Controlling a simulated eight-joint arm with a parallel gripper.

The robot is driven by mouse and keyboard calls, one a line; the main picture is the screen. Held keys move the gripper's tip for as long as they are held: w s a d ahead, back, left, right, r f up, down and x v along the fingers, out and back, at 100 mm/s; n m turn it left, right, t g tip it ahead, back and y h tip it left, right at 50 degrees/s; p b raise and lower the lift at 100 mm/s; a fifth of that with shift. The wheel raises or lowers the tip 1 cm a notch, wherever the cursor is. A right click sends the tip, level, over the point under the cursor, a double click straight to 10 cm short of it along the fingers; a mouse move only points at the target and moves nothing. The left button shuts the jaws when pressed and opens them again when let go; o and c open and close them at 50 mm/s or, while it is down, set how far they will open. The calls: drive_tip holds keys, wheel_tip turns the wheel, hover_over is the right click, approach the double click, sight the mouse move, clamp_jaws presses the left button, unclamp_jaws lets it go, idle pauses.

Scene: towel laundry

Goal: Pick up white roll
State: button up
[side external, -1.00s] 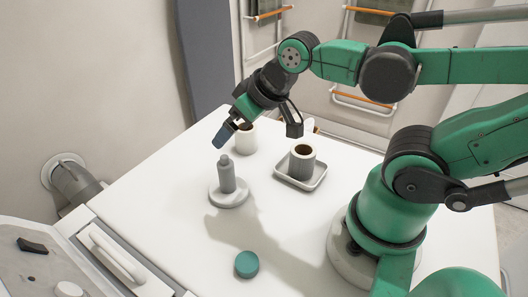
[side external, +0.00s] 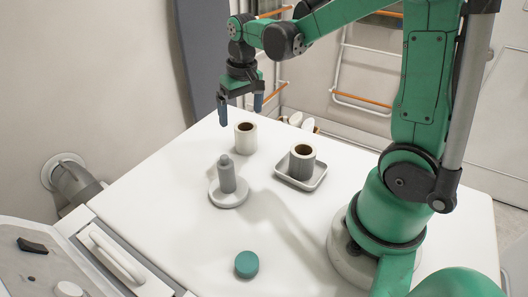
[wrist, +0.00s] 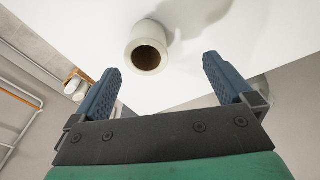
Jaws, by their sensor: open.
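The white roll (side external: 245,138) stands upright on the white table, near its far edge, with its brown core opening facing up. It also shows in the wrist view (wrist: 140,61), just beyond the fingertips and a little left of the middle of the gap. My gripper (side external: 240,116) is open and empty, pointing down above the roll and apart from it. Its two blue fingers also show in the wrist view (wrist: 162,62), spread wide on either side.
A grey roll (side external: 301,161) stands in a grey square tray (side external: 316,181) to the right. A grey bottle (side external: 227,175) stands on a round white base (side external: 229,200) nearer the front. A green disc (side external: 246,264) lies at the front. The table's (side external: 175,225) left part is clear.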

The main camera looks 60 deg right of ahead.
sight(246, 132)
drive_tip(key=shift+m+g, duration=0.4)
drive_tip(key=shift+g, duration=0.2)
drive_tip(key=shift+w+d+f, duration=0.1)
drive_tip(key=shift+d+f, duration=0.25)
drive_tip(key=shift+f, duration=0.95)
drive_tip(key=shift+w+d+f, duration=0.15)
drive_tip(key=shift+d+f, duration=0.2)
drive_tip(key=shift+f, duration=1)
drive_tip(key=shift+w+d+f, duration=0.1)
drive_tip(key=shift+d+f, duration=0.25)
drive_tip(key=shift+f, duration=0.95)
drive_tip(key=c, duration=1.3)
drive_tip(key=shift+r, duration=0.2)
